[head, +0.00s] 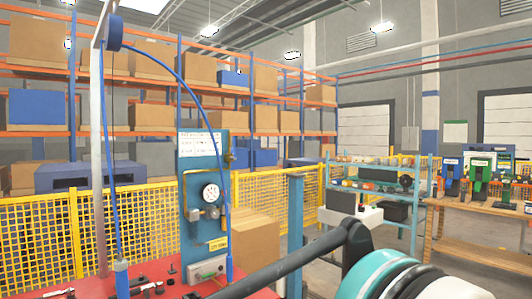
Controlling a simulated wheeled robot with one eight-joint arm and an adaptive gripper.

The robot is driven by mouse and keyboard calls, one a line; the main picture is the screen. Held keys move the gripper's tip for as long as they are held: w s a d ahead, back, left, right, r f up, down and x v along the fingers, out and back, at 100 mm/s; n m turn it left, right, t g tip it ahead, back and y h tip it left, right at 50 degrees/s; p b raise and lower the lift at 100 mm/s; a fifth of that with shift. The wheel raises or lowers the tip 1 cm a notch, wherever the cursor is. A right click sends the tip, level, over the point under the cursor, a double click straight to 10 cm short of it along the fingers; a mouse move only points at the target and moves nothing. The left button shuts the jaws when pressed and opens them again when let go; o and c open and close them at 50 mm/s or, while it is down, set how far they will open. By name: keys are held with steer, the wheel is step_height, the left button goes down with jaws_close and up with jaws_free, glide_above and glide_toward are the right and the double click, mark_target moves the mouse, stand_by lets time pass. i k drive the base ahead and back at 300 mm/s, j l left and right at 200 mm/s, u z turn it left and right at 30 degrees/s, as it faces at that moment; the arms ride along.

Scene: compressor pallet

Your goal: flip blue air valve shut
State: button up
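A blue upright panel (204,160) stands left of centre in the head view, with a white label on top, a round gauge (210,193) and brass pipe fittings (210,213) below it. A blue hose (200,85) arches from a reel on a pole down the panel's right side to a blue end fitting (229,268). I cannot pick out a blue valve handle or its position for certain. My gripper is not in view; a large teal and white rounded body, which may be part of my arm, fills the bottom right.
A red surface (176,290) with small dark parts lies at the bottom left. A dark bar (300,262) crosses in front. Yellow mesh fencing (40,235) stands behind, with box-laden racks beyond. A teal shelf (381,192) and a wooden workbench (490,216) stand right.

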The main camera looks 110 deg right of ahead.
mark_target(232, 158)
steer(key=z, duration=3.75)
